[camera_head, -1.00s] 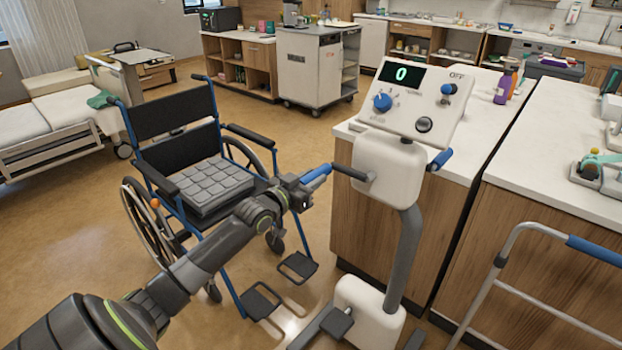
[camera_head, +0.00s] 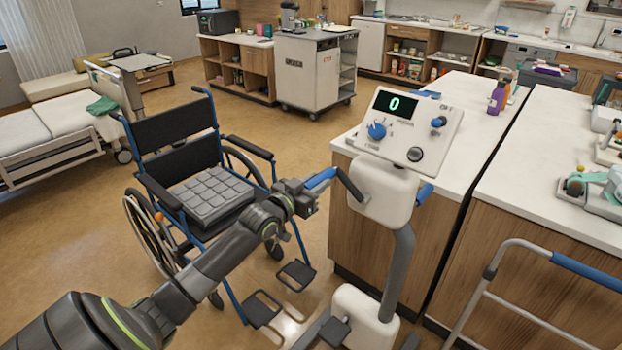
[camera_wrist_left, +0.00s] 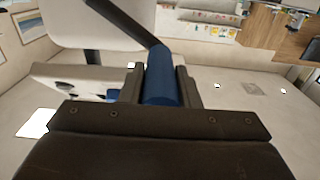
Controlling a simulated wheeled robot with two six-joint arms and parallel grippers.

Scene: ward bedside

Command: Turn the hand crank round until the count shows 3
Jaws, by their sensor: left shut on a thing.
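The hand crank machine has a white head (camera_head: 383,190) on a grey post. Its tilted panel (camera_head: 408,128) carries a display (camera_head: 395,104) that reads 0, with a blue knob below it. The near crank arm (camera_head: 350,185) is dark and ends in a blue handle (camera_head: 321,178) that points left. My left gripper (camera_head: 306,190) is shut on this handle. In the left wrist view the blue handle (camera_wrist_left: 160,78) sits between the two fingers, with the dark crank arm running up-left from it. A second blue handle (camera_head: 424,194) shows on the far right side. My right gripper is not in view.
A wheelchair (camera_head: 205,185) stands left, close behind my left arm. A walker frame (camera_head: 485,285) is at the lower right. Open floor lies far left.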

